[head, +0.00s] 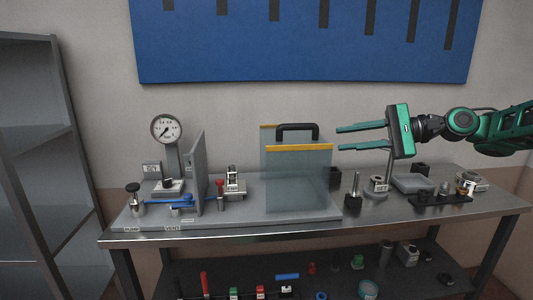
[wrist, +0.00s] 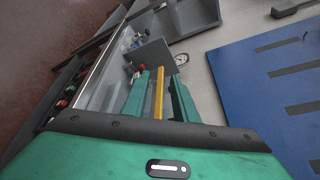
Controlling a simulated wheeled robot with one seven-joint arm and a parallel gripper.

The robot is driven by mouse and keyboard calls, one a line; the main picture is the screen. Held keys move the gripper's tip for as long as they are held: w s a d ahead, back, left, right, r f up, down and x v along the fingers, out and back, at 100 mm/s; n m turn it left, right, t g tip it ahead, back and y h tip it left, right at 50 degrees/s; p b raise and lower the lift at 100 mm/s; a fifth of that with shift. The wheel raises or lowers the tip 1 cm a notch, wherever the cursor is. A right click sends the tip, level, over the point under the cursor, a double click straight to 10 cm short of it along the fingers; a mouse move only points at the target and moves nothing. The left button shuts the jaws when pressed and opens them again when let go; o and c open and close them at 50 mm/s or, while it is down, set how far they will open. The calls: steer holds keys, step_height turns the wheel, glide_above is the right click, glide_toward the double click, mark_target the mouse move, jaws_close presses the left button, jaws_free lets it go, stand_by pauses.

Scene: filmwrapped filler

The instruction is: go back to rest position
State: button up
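My gripper (head: 362,135) is a green parallel gripper above the right half of the bench. Its two fingers point left and stand apart, with nothing between them in the head view. The fingertips are just right of a clear panel (head: 297,180) with a yellow top edge and a black handle (head: 297,127), and appear apart from it. In the wrist view, my gripper (wrist: 158,85) shows both fingers apart, with the yellow edge (wrist: 158,95) seen between them farther off. My arm reaches in from the right.
A metal bench (head: 260,232) carries a dial gauge (head: 167,130), an upright grey plate (head: 197,172), a red-knobbed clamp (head: 220,190) and several small parts at right. A lower shelf holds more items. A grey shelf unit (head: 40,150) stands left. A blue wall board (head: 300,45) hangs behind.

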steer(key=s+d+f+n+h, duration=0.1)
steer(key=s+d+f+h, duration=0.2)
steer(key=f+h, duration=0.35)
steer(key=s+d+f+h, duration=0.2)
steer(key=s+f+h, duration=0.1)
steer(key=f, duration=0.6)
steer(key=s+d+f+g+h, duration=0.1)
steer(key=s+d, duration=0.4)
steer(key=s, duration=0.5)
steer(key=s+d+f+n+g+h, duration=0.1)
steer(key=s+d+f+h, duration=0.1)
steer(key=s, duration=0.8)
steer(key=s+d+f+g+h, duration=0.2)
steer(key=s+d+f, duration=0.2)
steer(key=s+d, duration=0.3)
steer(key=s, duration=0.4)
steer(key=shift+d+n, duration=0.3)
steer(key=shift+n, duration=0.1)
steer(key=shift+h, duration=0.25)
steer(key=shift+w+f, duration=0.3)
steer(key=shift+w, duration=0.3)
